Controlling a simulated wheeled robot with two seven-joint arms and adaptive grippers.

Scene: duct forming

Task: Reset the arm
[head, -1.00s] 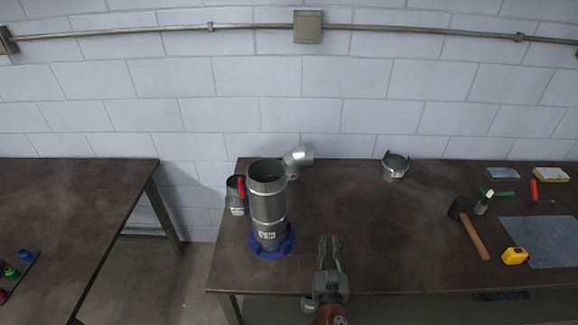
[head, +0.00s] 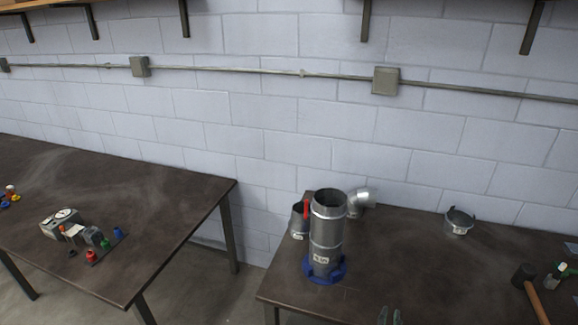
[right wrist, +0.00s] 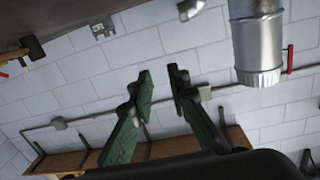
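My right gripper (head: 389,315) shows only by its fingertips at the bottom edge of the head view, in front of the right-hand table. In the right wrist view its two green fingers (right wrist: 160,72) stand apart with nothing between them, so it is open and empty. The tall metal duct (head: 327,225) stands upright in a blue ring base (head: 325,270) on that table. The duct also shows in the right wrist view (right wrist: 257,40), upside down and apart from the fingers. My left gripper is not in view.
Beside the duct are a short pipe with a red handle (head: 299,220) and a metal elbow (head: 361,200). A metal collar (head: 459,222) and a mallet (head: 529,290) lie farther right. The left table (head: 150,190) holds small coloured parts. A floor gap separates the tables.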

